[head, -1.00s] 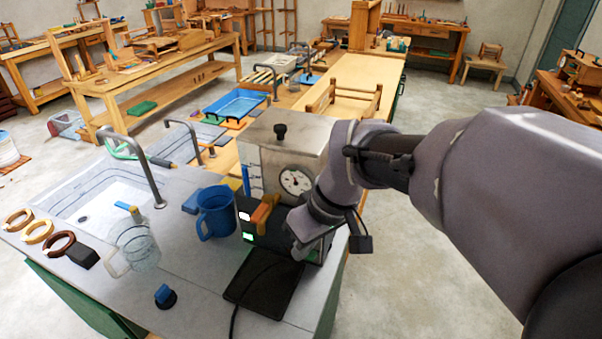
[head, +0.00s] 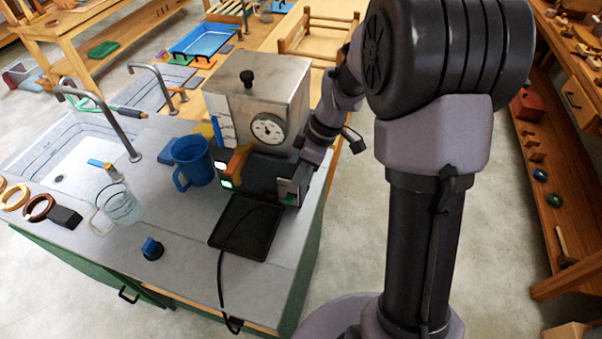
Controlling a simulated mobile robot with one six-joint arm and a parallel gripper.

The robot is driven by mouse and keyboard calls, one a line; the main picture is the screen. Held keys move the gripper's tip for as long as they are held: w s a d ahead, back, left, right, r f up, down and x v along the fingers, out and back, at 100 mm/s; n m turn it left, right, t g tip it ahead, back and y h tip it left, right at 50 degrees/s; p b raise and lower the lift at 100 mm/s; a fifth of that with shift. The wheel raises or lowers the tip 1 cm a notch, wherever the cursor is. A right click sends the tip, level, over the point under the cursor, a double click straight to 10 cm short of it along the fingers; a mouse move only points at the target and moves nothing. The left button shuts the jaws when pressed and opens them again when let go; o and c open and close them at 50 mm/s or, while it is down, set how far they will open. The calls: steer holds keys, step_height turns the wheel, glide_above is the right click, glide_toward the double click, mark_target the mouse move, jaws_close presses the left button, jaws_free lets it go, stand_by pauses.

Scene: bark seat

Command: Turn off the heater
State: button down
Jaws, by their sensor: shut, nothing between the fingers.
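The heater (head: 268,88) is a steel box with a black knob on its lid and a round dial (head: 267,129) on its front. Its dark lower front carries an orange-brown lever (head: 238,159) and two small lit patches, one white (head: 222,167) and one green (head: 227,183). My gripper (head: 288,192) is shut and empty at the right end of this dark front, right of the lever and lights. Whether it touches the heater I cannot tell. My wrist hides part of the heater's right side.
A black tray (head: 246,228) with a cord lies in front of the heater. A blue mug (head: 193,162) stands to its left, a clear jug (head: 118,205) farther left, and a blue-topped knob (head: 152,248) nearer. A sink (head: 70,160) is at left.

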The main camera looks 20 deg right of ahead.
mark_target(288, 198)
steer(key=b+x, duration=0.1)
steer(key=x, duration=0.5)
steer(key=shift+d, duration=0.1)
steer(key=shift+w+f+b, duration=0.15)
steer(key=shift+b, duration=0.35)
